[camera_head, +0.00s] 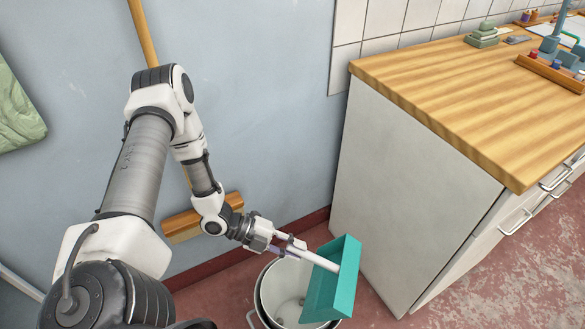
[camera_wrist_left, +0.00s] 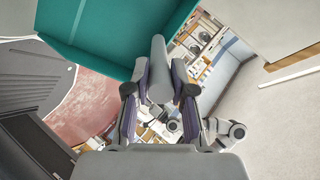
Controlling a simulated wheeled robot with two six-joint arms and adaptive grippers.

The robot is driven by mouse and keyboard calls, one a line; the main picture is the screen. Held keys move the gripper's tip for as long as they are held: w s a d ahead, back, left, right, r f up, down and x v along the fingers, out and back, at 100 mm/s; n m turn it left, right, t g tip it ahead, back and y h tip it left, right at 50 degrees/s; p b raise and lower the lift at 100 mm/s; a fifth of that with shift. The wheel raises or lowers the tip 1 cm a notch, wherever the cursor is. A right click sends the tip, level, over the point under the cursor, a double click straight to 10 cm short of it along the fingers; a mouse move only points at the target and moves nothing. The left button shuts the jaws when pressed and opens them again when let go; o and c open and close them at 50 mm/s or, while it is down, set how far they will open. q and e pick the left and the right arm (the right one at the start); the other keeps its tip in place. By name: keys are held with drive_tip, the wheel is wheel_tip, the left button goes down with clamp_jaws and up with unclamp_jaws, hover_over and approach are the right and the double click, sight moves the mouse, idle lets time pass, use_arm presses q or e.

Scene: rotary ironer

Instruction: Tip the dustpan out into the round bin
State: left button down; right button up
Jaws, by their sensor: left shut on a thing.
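The teal dustpan (camera_head: 334,282) with a white handle hangs steeply tilted over the right side of the round bin (camera_head: 282,284) in the head view. My left gripper (camera_head: 290,245) is shut on the dustpan's handle. In the left wrist view the teal pan (camera_wrist_left: 110,35) fills the upper left, and its grey-white handle lies between the fingers of my left gripper (camera_wrist_left: 160,92). The bin is open at the top; a few small pale bits show inside it. The pan hides the bin's right part. My right gripper is not in view.
A white cabinet with a wooden worktop (camera_head: 470,90) stands close to the right of the bin. A broom (camera_head: 200,217) leans on the blue wall behind my left arm. Red floor (camera_head: 520,260) is clear in front of the cabinet.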

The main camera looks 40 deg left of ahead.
use_arm(q)
drive_tip(key=w+d+g+y, duration=0.1)
drive_tip(key=d+y, duration=0.1)
drive_tip(key=d, duration=0.2)
drive_tip(key=w+d+y, duration=0.1)
drive_tip(key=w+d, duration=0.1)
drive_tip(key=d, duration=0.2)
drive_tip(key=w+d+r+g+y, duration=0.1)
drive_tip(key=w+d+y, duration=0.1)
drive_tip(key=d, duration=0.2)
drive_tip(key=shift+g+y, duration=0.3)
drive_tip(key=w+d+f+g+y+p, duration=0.1)
drive_tip(key=w+d+y+p, duration=0.4)
drive_tip(key=d+p, duration=0.7)
drive_tip(key=g+p, duration=0.1)
drive_tip(key=p, duration=0.7)
drive_tip(key=shift+w+d+f+m, duration=0.15)
drive_tip(key=shift+d+f+m, duration=0.1)
drive_tip(key=shift+f+m, duration=0.15)
